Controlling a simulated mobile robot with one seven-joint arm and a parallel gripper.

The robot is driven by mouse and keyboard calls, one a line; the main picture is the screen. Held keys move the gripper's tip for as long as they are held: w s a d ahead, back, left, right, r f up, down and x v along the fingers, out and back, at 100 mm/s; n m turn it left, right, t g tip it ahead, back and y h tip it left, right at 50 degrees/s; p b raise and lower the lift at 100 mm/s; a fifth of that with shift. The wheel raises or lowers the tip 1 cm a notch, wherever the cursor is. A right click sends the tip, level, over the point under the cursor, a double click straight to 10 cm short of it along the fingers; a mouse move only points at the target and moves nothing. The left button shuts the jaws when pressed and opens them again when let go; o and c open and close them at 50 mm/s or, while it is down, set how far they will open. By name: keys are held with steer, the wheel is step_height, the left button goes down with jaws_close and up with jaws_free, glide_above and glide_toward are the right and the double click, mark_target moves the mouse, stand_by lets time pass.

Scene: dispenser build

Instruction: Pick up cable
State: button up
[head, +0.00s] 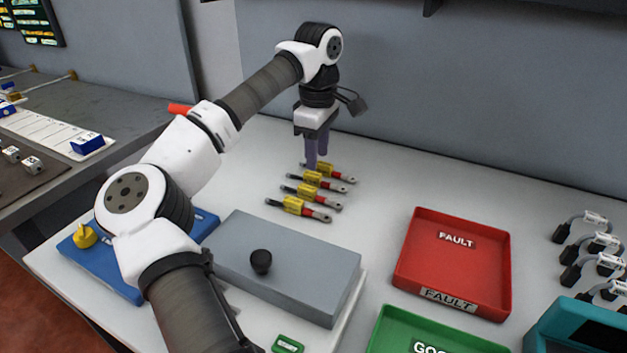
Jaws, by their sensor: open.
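Several short cables (310,192) lie in a row on the white table, each with a yellow label, a red section and a metal lug at the end. My gripper (316,158) points down at the far end of this row, its purple fingers just over or beside the farthest cables. It is open, and I see nothing held between the fingers. The fingers partly hide the farthest cable. Several grey cables with black plugs and white tags (592,243) lie at the right edge of the table.
A red FAULT tray (408,262) and a green tray (385,325) stand right of centre. A grey box with a black knob (300,255) lies in front of the cables. A teal device (560,325) sits at lower right. A grey wall is behind.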

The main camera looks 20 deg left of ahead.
mark_target(316, 174)
steer(key=f, duration=0.3)
steer(key=shift+s+f, duration=0.35)
steer(key=shift+f, duration=0.05)
steer(key=shift+f+p, duration=0.3)
steer(key=shift+f, duration=0.25)
jaws_close()
steer(key=shift+r, duration=0.1)
step_height(316, 174, up, 20)
steer(key=p, duration=0.1)
stand_by(0.9)
